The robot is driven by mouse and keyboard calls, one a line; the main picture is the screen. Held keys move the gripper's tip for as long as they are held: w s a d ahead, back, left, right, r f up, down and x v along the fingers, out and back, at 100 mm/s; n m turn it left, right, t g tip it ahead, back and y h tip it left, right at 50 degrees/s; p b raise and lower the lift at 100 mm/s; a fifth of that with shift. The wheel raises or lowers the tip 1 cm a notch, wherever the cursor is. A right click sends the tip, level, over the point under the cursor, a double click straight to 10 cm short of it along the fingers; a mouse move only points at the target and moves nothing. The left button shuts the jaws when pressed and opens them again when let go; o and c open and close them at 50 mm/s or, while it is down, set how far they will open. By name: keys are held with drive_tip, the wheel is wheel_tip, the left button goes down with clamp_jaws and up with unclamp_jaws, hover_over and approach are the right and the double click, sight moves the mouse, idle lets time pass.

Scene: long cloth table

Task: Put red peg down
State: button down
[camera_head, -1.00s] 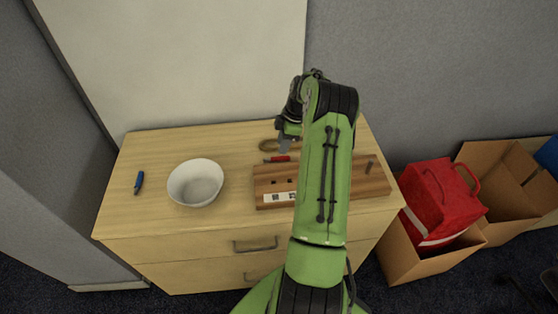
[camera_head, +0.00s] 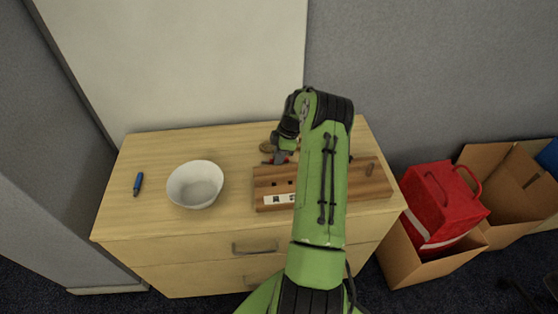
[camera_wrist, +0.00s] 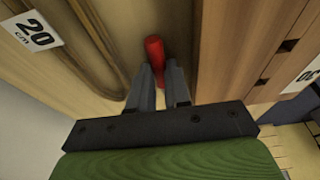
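The red peg (camera_wrist: 154,50) shows in the wrist view with its near end between the two grey fingertips of my gripper (camera_wrist: 159,72). The fingers stand a narrow gap apart, and I cannot tell whether both press on the peg. In the head view, bits of the red peg (camera_head: 267,162) show around the fingertips of my gripper (camera_head: 280,157), low over the wooden top behind the board. My fingers partly hide the peg there. The wooden board with holes (camera_head: 262,186) lies just in front; my arm covers its middle.
A white bowl (camera_head: 195,184) stands left of the board, and a blue object (camera_head: 138,184) lies farther left. A wooden ring-like item (camera_head: 266,147) is behind the gripper. The dresser top (camera_head: 150,150) is clear at back left. A red bag (camera_head: 444,203) sits in a box at right.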

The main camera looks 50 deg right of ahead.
drive_tip(key=shift+r, duration=0.1)
idle(0.3)
wheel_tip(320, 180, up, 10)
drive_tip(key=p, duration=0.1)
drive_tip(key=shift+p, duration=0.35)
